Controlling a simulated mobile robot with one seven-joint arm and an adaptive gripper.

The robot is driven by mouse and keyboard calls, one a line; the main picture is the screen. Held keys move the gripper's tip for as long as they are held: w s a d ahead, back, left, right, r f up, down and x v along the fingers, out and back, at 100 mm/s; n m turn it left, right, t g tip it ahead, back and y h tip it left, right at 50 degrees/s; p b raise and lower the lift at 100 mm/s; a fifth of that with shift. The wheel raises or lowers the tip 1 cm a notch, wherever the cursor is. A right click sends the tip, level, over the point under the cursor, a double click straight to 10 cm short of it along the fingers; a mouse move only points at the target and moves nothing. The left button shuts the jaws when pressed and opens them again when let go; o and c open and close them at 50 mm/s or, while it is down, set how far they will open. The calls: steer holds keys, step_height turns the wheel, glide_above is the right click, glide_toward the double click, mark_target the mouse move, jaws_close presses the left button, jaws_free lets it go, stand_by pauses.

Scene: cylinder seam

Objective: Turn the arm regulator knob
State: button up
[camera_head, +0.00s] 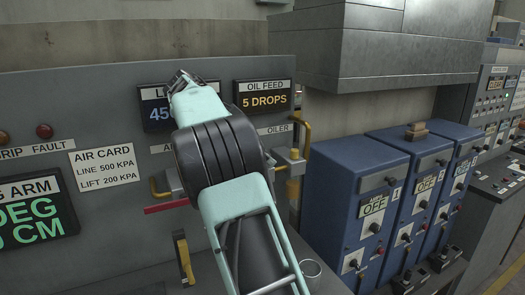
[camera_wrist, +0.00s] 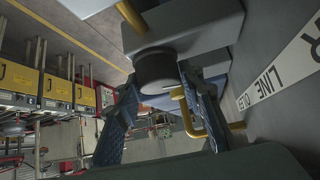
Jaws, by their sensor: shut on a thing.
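A dark round knob (camera_wrist: 155,66), which appears to be the arm regulator knob, sits between the two blue fingers of my gripper (camera_wrist: 160,80) in the wrist view. The fingers are shut on it from both sides. Above it in that view is a grey body with yellow pipe beside it. In the head view my arm covers the knob and the gripper. A partly covered blue display (camera_head: 156,115) reads "45" at its visible start. The AIR CARD (camera_head: 104,166) reads line 500 KPA and lift 200 KPA.
The OIL FEED display (camera_head: 266,97) reads 5 DROPS. Yellow pipes (camera_head: 306,135) and a red bar (camera_head: 166,206) stand out from the panel around my arm. Blue cabinets (camera_head: 345,195) marked OFF stand to the right. A grey hood (camera_head: 385,45) overhangs them.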

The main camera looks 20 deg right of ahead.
steer(key=shift+f, duration=0.2)
steer(key=o, duration=1.2)
steer(key=shift+c, duration=0.2)
steer(key=shift+r, duration=0.15)
steer(key=shift+r, duration=4.9)
steer(key=shift+o, duration=0.2)
